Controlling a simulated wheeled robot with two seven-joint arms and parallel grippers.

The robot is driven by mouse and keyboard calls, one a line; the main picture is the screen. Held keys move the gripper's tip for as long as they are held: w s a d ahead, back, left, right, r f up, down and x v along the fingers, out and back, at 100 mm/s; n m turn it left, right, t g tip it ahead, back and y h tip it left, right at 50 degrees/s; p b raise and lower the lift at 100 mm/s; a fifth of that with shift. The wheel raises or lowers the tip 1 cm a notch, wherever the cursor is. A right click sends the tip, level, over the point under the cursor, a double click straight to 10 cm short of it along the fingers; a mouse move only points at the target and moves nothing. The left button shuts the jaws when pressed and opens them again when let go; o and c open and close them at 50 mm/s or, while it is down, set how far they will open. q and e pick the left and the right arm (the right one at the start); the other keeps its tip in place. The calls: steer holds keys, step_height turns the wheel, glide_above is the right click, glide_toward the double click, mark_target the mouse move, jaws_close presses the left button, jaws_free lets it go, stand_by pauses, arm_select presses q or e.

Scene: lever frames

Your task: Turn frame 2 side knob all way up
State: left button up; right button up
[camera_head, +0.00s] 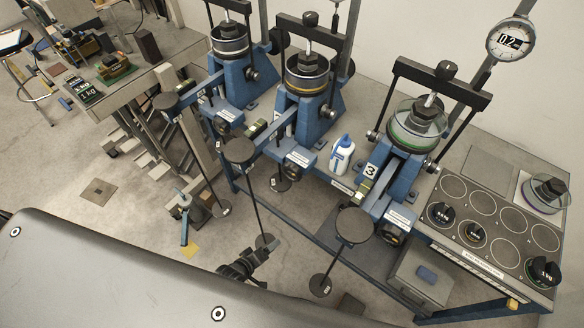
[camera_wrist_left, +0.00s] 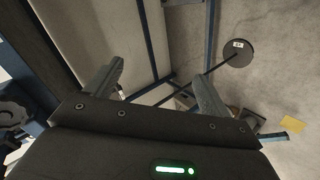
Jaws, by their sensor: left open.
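Frame 2 (camera_head: 303,119) is the middle of three blue lever frames, with a ringed cell on top. A dark knob (camera_head: 327,111) is on its right side, and a dark round wheel (camera_head: 298,159) sits low at its front by a white label; I cannot tell which one is meant. My left gripper (camera_head: 262,252) is in front of and below frame 2, well apart from it. In the left wrist view its two fingers (camera_wrist_left: 160,78) are spread with nothing between them. A dark round knob (camera_wrist_left: 12,115) shows at that view's left edge; its frame is unclear. My right gripper is out of view.
Frame 1 (camera_head: 236,82) stands to the left, frame 3 (camera_head: 398,172) to the right. Weight hangers with round dark plates (camera_head: 239,151) (camera_head: 353,225) hang in front. A white bottle (camera_head: 342,153) stands between frames 2 and 3. A weight tray (camera_head: 474,262) is at the right.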

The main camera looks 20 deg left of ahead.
arm_select(q)
steer(key=w+r+n+t+h, duration=0.1)
steer(key=w+r+n+t, duration=0.1)
steer(key=w+r, duration=0.3)
steer(key=w+r+n+t, duration=0.2)
steer(key=r, duration=0.5)
steer(key=n+t+h+p, duration=0.2)
steer(key=n+t, duration=0.1)
steer(key=n, duration=0.1)
glide_toward(290, 175)
steer(key=b+x, duration=0.5)
steer(key=x, duration=0.5)
steer(key=shift+f, duration=0.1)
steer(key=shift+w, duration=0.35)
steer(key=shift+c, duration=0.4)
steer(key=c, duration=1.2)
steer(key=shift+d, duration=0.1)
